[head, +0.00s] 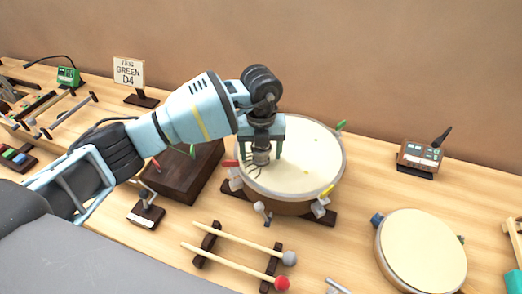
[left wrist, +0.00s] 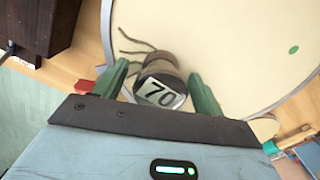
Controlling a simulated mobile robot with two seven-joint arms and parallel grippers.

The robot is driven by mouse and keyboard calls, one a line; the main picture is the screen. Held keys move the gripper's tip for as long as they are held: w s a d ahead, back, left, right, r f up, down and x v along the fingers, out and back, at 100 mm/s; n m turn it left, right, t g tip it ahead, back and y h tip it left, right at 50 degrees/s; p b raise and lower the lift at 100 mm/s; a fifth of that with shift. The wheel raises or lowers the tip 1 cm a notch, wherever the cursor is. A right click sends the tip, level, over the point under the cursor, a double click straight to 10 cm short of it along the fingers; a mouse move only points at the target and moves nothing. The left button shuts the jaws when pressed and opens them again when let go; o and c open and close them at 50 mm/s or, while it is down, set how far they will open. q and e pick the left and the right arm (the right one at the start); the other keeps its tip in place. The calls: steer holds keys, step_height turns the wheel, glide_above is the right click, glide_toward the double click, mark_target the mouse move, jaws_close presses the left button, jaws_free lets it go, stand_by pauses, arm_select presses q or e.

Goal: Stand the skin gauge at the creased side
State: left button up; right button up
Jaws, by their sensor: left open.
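The skin gauge (head: 261,157) is a small dark cylinder standing on the left part of the large drum's pale skin (head: 312,165). In the left wrist view the gauge (left wrist: 163,88) has a face reading 70. Dark crease lines (left wrist: 135,43) mark the skin close beside it; in the head view they show around its foot. My left gripper (head: 260,150) points down over the drum, open, with one green finger on each side of the gauge. In the left wrist view the fingers look apart from it. My right gripper is not in view.
Colored pegs (head: 326,191) ring the drum's rim. A dark wooden box (head: 190,178) stands close on its left. Two mallets on a rack (head: 240,240) lie in front, a smaller drum (head: 420,252) to the right. A brown meter (head: 420,157) stands at the back right. Bare table separates them.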

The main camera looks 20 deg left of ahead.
arm_select(q)
step_height(320, 180, up, 12)
stand_by(0.4)
